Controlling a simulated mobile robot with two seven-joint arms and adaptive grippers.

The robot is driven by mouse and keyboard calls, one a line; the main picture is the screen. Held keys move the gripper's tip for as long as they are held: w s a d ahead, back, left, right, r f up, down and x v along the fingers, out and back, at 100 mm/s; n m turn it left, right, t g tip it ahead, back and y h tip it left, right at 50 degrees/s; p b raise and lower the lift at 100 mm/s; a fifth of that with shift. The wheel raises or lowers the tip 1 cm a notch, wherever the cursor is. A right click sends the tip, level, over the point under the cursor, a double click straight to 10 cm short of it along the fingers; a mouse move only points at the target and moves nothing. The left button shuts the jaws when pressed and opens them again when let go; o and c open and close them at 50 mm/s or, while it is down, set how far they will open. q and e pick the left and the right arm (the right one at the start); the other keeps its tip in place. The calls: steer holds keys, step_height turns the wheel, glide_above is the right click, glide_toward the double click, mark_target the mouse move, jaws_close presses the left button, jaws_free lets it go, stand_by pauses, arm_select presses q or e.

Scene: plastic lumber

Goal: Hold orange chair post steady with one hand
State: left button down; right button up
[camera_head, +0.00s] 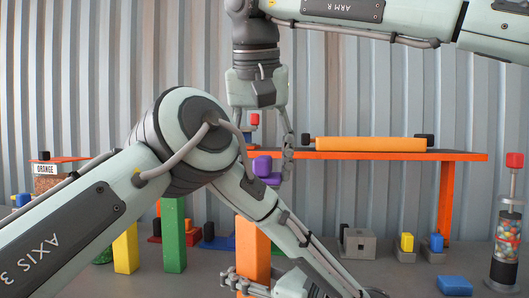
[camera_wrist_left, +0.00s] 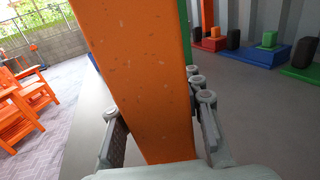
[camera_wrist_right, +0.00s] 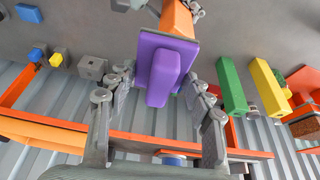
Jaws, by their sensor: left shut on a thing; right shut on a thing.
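The orange chair post (camera_head: 253,248) stands upright low in the middle of the head view. My left gripper (camera_head: 245,284) is shut on it near its lower visible part. In the left wrist view the speckled orange post (camera_wrist_left: 145,70) runs between the two fingers. A purple piece (camera_head: 265,172) with a flat plate is above the post. My right gripper (camera_wrist_right: 160,85) points down with its fingers on either side of this purple piece (camera_wrist_right: 163,70). The post (camera_wrist_right: 178,18) shows behind the plate in the right wrist view; whether they touch is unclear. My left arm hides part of the gap between them.
An orange shelf (camera_head: 460,156) with a yellow-orange roller (camera_head: 370,144) stands behind. Green (camera_head: 173,235) and yellow (camera_head: 126,250) posts stand left. A gumball-filled tube (camera_head: 507,235) and blue block (camera_head: 454,285) are right. Orange chairs (camera_wrist_left: 22,95) show in the left wrist view.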

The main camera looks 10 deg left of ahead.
step_height(320, 180, down, 5)
steer(key=shift+f, duration=0.15)
steer(key=shift+w+a+f, duration=0.1)
steer(key=shift+a+f, duration=0.05)
steer(key=shift+a, duration=0.1)
steer(key=shift+c, duration=0.4)
steer(key=shift+w+a, duration=0.35)
steer(key=shift+a, duration=0.5)
steer(key=shift+w+a, duration=0.3)
steer(key=shift+a, duration=0.5)
steer(key=shift+s+d, duration=0.25)
steer(key=shift+d, duration=0.4)
steer(key=shift+s+d, duration=0.25)
steer(key=shift+d, duration=0.4)
steer(key=shift+s+d, duration=0.25)
steer(key=shift+d, duration=0.4)
steer(key=shift+r, duration=4.15)
steer(key=shift+f, duration=0.25)
